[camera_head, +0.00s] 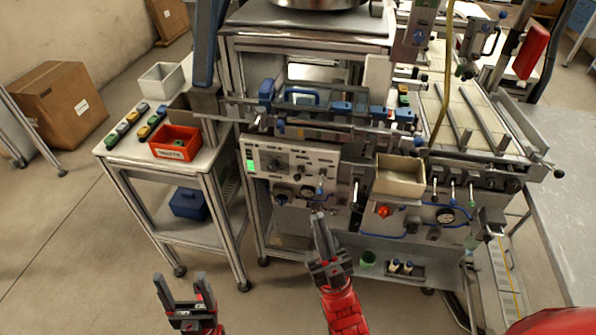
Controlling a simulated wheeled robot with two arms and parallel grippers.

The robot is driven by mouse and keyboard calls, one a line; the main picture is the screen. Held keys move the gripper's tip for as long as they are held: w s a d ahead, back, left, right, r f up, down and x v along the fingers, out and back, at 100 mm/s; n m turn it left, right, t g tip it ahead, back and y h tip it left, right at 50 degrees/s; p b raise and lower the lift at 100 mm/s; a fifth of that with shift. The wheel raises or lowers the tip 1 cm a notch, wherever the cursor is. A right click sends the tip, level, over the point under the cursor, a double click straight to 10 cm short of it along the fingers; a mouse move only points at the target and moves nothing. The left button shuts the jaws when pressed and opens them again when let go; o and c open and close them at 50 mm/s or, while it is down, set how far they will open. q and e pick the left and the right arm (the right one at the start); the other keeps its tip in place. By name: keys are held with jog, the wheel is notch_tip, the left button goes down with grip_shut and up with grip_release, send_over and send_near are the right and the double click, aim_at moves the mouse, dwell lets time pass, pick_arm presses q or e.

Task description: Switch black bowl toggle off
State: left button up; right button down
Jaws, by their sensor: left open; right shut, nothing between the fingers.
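A pale control panel (290,165) faces me on the front of the machine, with a lit green display (250,165) and small dark knobs. I cannot tell which small control is the black bowl toggle. A shiny metal bowl (312,3) sits on top of the machine, cut by the upper edge. My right gripper (318,216) is shut and empty, pointing up in front of the strip below the panel, near a small blue-tipped control (319,191). Whether it touches anything is unclear. My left gripper (180,279) is open and empty low at the left, over the floor.
A side cart (120,162) at the left holds an orange bin (176,142) and a white bin (161,80). A beige tray (400,176) juts from the machine right of the panel, with several levers beside it. Floor between the cart and my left gripper is clear.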

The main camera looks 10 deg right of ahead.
jog(key=w+a+r+m+g+h+p, duration=0.2)
jog(key=w+a+g+h, duration=0.1)
jog(key=w+a+h, duration=0.4)
jog(key=w+a+r+m+g+h+p, duration=0.2)
jog(key=w+a+r+m+g+p, duration=0.15)
jog(key=w+a, duration=0.35)
jog(key=s+d+f+m+g+h+p, duration=0.2)
jog(key=s+d+f+m+g+h, duration=0.1)
jog(key=d+m+g+h, duration=0.4)
jog(key=d+m+h, duration=0.1)
jog(key=d+m, duration=0.1)
jog(key=d, duration=0.1)
jog(key=shift+s+d+f+g+h, duration=0.2)
jog(key=shift+d+f+g+h, duration=0.15)
jog(key=shift+d+h, duration=0.05)
jog(key=shift+w, duration=0.1)
